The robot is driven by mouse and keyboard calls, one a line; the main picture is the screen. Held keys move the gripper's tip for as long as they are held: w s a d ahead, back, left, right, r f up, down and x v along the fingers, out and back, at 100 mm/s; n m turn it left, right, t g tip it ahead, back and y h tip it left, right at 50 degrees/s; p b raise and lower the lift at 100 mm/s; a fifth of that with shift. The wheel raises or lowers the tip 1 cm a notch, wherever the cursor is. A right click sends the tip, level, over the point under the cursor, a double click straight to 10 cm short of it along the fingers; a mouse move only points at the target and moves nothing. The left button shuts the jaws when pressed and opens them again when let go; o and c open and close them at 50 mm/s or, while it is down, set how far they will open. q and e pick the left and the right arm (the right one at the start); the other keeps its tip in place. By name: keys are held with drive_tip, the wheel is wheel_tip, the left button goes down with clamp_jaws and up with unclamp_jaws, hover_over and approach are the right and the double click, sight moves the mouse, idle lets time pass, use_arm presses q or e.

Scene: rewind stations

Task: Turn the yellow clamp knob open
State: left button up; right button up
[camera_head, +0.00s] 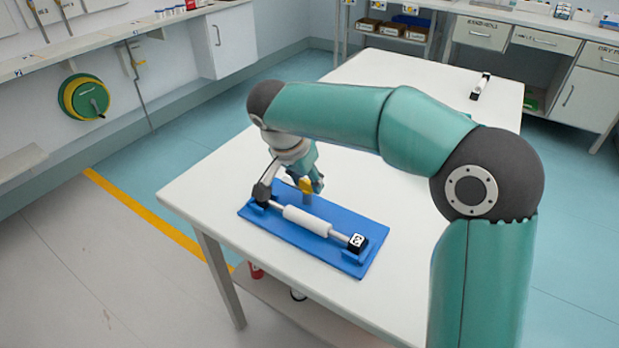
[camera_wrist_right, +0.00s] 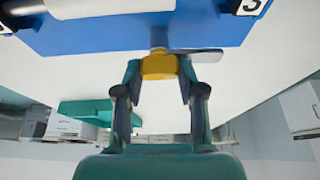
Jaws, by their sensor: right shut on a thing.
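The yellow clamp knob (camera_head: 306,185) stands at the back edge of the blue base plate (camera_head: 350,266) on the white table. In the right wrist view the yellow knob (camera_wrist_right: 158,67) sits between both fingers of my right gripper (camera_wrist_right: 159,74), with a finger touching each side. A grey stem and a flat grey bar show just beyond it. In the head view my right gripper (camera_head: 312,183) is at the knob, partly hidden by its own wrist. A white roller (camera_head: 307,221) lies on a shaft across the plate. My left gripper is not in view.
A black block with a white marking (camera_head: 357,241) stands at the shaft's right end, and a dark bracket (camera_head: 262,193) at its left. The white table (camera_head: 231,186) is mostly clear around the plate. A small black-and-white piece (camera_head: 480,87) lies at the far end.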

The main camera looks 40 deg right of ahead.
drive_tip(key=shift+w+a, duration=0.15)
drive_tip(key=shift+a, duration=0.1)
drive_tip(key=o, duration=1.1)
drive_tip(key=shift+o, duration=0.3)
drive_tip(key=shift+d, duration=0.1)
drive_tip(key=v, duration=1.2)
